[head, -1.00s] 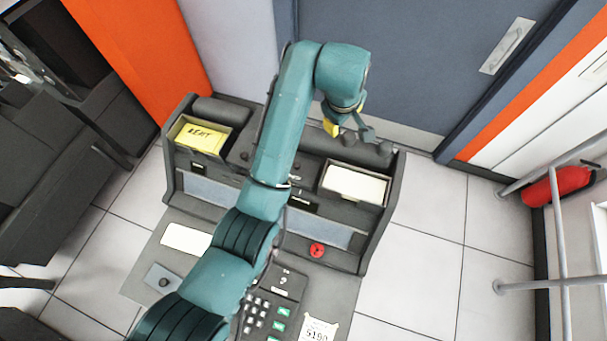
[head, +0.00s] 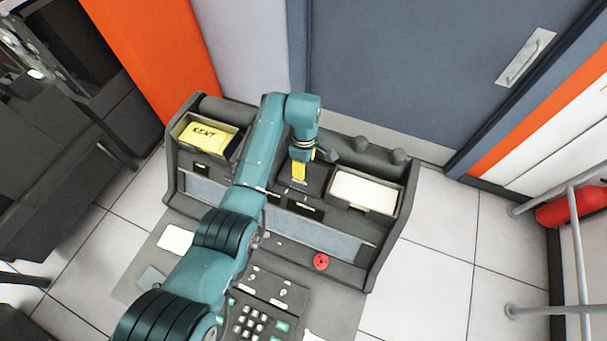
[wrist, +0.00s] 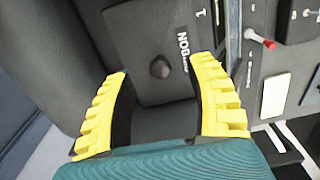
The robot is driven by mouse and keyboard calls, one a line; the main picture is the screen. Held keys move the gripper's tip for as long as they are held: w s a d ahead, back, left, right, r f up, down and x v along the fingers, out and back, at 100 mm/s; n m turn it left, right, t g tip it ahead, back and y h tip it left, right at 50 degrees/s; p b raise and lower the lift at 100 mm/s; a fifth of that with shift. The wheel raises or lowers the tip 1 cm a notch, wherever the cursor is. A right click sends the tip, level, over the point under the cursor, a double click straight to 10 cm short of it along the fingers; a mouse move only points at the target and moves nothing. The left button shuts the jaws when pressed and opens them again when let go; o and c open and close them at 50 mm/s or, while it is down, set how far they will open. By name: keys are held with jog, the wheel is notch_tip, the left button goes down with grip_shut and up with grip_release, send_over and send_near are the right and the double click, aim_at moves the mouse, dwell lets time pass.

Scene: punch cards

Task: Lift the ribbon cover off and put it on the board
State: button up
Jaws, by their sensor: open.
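The ribbon cover (wrist: 138,32) is a dark grey panel with a round dark knob (wrist: 160,69) and lettering of which "BON" is legible. In the wrist view my gripper (wrist: 157,70) is open and empty, its yellow ribbed fingers on either side of the knob's position, apart from it. In the head view my gripper (head: 299,172) points down over the middle of the machine top, between the two card trays, and hides much of the cover. I cannot tell for sure which surface is the board.
The left tray (head: 235,155) holds yellow cards; the right tray (head: 365,189) holds pale cards. A red knob (head: 321,261) and a keypad (head: 250,320) are at the front. A dark door (head: 420,70) stands behind the machine.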

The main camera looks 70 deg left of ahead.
notch_tip(320, 180, down, 3)
jog(key=shift+f, duration=0.15)
jog(key=shift+s, duration=0.1)
grip_shut()
notch_tip(320, 180, up, 22)
jog(key=p, duration=0.8)
dwell(0.5)
